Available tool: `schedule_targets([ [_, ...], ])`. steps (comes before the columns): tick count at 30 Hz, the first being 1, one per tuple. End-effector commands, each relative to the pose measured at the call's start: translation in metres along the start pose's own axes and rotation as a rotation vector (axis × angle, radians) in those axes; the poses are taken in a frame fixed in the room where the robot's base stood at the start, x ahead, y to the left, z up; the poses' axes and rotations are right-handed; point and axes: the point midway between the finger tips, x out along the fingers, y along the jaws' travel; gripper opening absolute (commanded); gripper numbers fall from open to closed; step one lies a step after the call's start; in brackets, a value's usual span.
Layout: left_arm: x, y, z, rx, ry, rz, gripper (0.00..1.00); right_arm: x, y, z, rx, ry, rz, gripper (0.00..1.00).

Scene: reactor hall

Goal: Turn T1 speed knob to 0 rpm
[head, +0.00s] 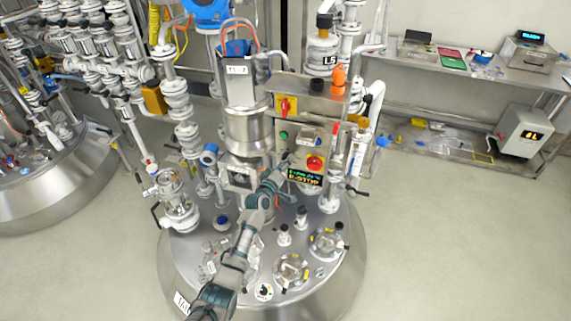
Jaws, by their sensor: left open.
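The control box (297,118) stands on top of the steel reactor vessel. It has a red rotary switch on a yellow plate (286,106), a green button (283,135), a red emergency stop (314,163) and a lit display (304,177). I cannot make out the T1 speed knob for certain; the gripper may hide part of the box's lower left. My left arm reaches up from the bottom, and my left gripper (284,167) is open at the box's lower left, left of the emergency stop. Contact cannot be told. My right gripper is not in view.
The vessel lid (325,275) carries several ports and glass fittings below the box. Pipes and valves (176,100) crowd the left of it. A steel bench (470,68) stands at the back right. The floor at right is clear.

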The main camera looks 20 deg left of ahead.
Motion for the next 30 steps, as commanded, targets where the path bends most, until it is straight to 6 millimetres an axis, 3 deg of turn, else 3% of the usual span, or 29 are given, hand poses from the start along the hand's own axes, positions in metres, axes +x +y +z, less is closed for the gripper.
schedule_targets([
  [8, -0.015, 0.001, 0.000, -0.001, 0.003, 0.004, 0.67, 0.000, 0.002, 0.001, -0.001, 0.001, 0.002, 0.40],
  [21, -0.102, -0.002, 0.001, 0.000, -0.001, -0.002, 0.67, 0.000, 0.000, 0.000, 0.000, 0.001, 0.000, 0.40],
  [30, -0.118, -0.002, 0.001, 0.000, -0.001, -0.003, 0.67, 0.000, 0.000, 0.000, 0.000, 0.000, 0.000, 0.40],
])
